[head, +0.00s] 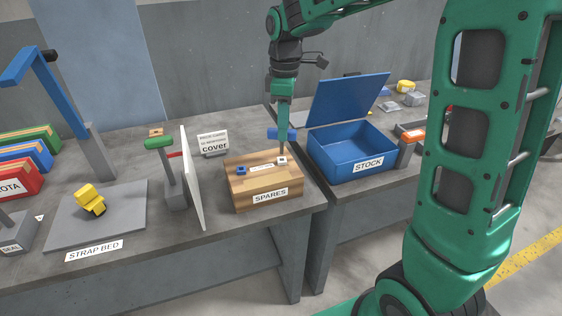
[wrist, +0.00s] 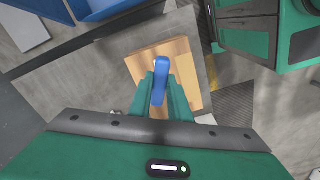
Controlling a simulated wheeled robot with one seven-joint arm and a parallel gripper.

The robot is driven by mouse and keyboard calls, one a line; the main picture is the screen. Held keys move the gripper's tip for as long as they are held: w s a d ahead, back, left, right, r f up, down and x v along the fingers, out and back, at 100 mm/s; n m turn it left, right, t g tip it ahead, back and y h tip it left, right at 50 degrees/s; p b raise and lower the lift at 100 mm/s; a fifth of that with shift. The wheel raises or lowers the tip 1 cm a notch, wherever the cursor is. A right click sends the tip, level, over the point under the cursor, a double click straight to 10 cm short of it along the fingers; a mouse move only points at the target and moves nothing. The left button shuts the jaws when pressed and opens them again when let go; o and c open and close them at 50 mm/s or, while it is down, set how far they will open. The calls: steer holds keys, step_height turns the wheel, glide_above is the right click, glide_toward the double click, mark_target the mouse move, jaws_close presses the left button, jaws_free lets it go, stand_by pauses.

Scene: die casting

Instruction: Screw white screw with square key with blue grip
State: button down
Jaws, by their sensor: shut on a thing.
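My gripper (head: 284,133) points down over the wooden SPARES block (head: 238,192) and is shut on the blue grip (head: 273,133) of the key. In the wrist view the blue grip (wrist: 161,75) lies between my fingers (wrist: 161,92), with the wooden block (wrist: 187,60) below. A thin dark shank runs down from the grip to the white screw (head: 282,160) at the right of the block's top. Whether the key tip is seated in the screw is too small to tell. A blue screw (head: 241,170) sits at the left of the top. The screws are hidden in the wrist view.
The open blue STOCK box (head: 345,160) stands to the right, its lid raised. A white upright panel (head: 193,178) and a green-handled lever (head: 159,143) stand to the left. A "cover" sign (head: 213,143) is behind. The STRAP BED plate (head: 125,212) lies farther left.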

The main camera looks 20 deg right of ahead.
steer(key=shift+r, duration=0.1)
steer(key=shift+r, duration=2.45)
